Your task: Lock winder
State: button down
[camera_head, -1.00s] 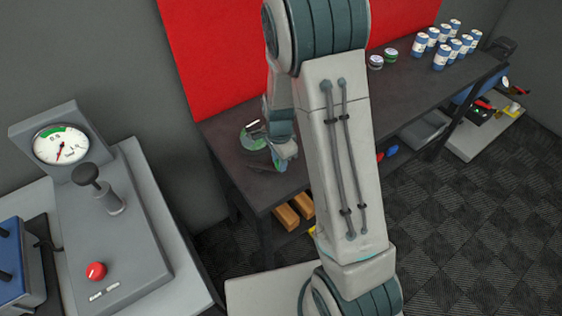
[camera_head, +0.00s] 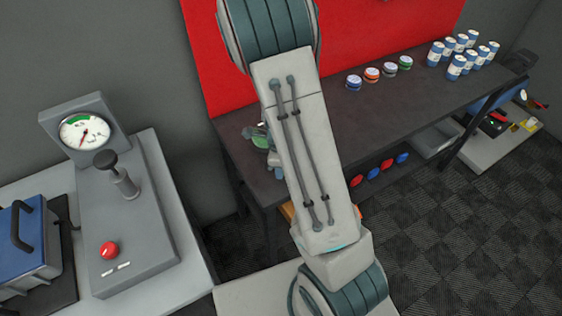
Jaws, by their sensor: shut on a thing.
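A small round green-and-grey piece (camera_head: 258,137) shows at the left end of the dark bench, partly hidden behind my arm; I take it for the winder but cannot be sure. My gripper (camera_head: 272,158) is at this piece, mostly hidden behind my arm link, with only a pale sliver showing. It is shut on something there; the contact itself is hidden. Whether a lock on the piece is engaged cannot be seen.
Left of the bench (camera_head: 400,110) stands a grey console (camera_head: 135,230) with a gauge, a black-knobbed lever and a red button, next to a blue case (camera_head: 28,240). Round tins (camera_head: 372,75) and blue-white cans (camera_head: 456,66) stand on the bench's right part.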

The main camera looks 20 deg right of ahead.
jog(key=shift+a+m+p, duration=0.35)
jog(key=shift+m+p, duration=0.1)
jog(key=shift+m, duration=0.35)
jog(key=c, duration=1.2)
grip_release()
jog(key=shift+r, duration=0.1)
notch_tip(320, 180, up, 14)
jog(key=p, duration=0.2)
jog(key=shift+f, duration=0.2)
jog(key=s+a+r+n+t, duration=0.1)
jog(key=s+r+n+t, duration=0.1)
jog(key=s+r+n, duration=0.5)
jog(key=s+a+r+n+t, duration=0.1)
jog(key=s+r+n, duration=0.7)
jog(key=n, duration=1)
jog(key=shift+s+a+r+t, duration=0.15)
jog(key=shift+a+r+t, duration=0.1)
jog(key=shift+a+t, duration=0.15)
